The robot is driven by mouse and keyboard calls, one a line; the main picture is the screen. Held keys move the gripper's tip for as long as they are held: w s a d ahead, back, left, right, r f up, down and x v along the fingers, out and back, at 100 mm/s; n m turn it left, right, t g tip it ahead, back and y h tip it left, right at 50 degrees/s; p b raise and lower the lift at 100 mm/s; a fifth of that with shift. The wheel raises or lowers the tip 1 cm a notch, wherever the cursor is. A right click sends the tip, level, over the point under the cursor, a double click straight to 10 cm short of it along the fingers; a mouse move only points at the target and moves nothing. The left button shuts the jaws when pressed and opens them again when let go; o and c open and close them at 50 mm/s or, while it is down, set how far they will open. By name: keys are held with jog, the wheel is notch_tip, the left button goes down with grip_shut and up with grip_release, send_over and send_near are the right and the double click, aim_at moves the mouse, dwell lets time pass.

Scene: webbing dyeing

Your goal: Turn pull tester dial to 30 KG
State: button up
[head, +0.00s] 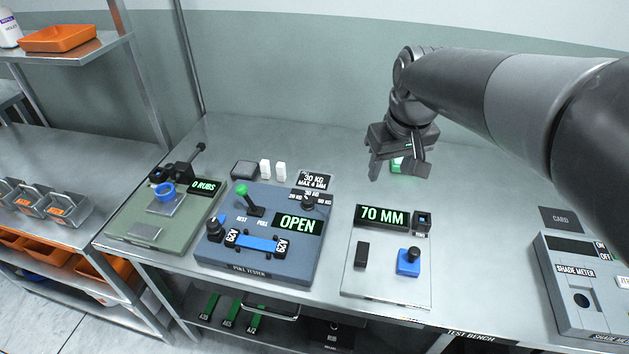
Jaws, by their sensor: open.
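The pull tester (213,258) is a blue-grey box on the bench, left of centre. Its small black dial (308,203) sits at the back right corner among small KG labels; the top one reads 30 KG. The dial's pointer is too small to read. The tester's display (297,224) reads OPEN, and a blue webbing strip (256,243) lies across its clamps. A green-knobbed lever (247,197) stands beside the display. My gripper (396,173) is open above the bench, right of and behind the dial, touching nothing I can see.
A card (315,179) reading 30 KG MAX 6 MM stands behind the dial. A gauge plate (387,290) with a 70 MM display is to the right. A green rub tester (125,222) is left; a shade meter (580,285) is far right.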

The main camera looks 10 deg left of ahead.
jog(key=w+a+f+n+g, duration=0.1)
jog(key=w+a+f, duration=0.1)
jog(key=w+a, duration=0.15)
jog(key=w+a+f+n, duration=0.1)
jog(key=w+a+f, duration=0.1)
jog(key=a, duration=0.3)
jog(key=n+g+h, duration=0.1)
jog(key=n, duration=0.2)
send_over(308, 199)
notch_tip(308, 199, down, 6)
notch_tip(308, 199, down, 11)
jog(key=shift+r, duration=0.1)
jog(key=c, duration=1)
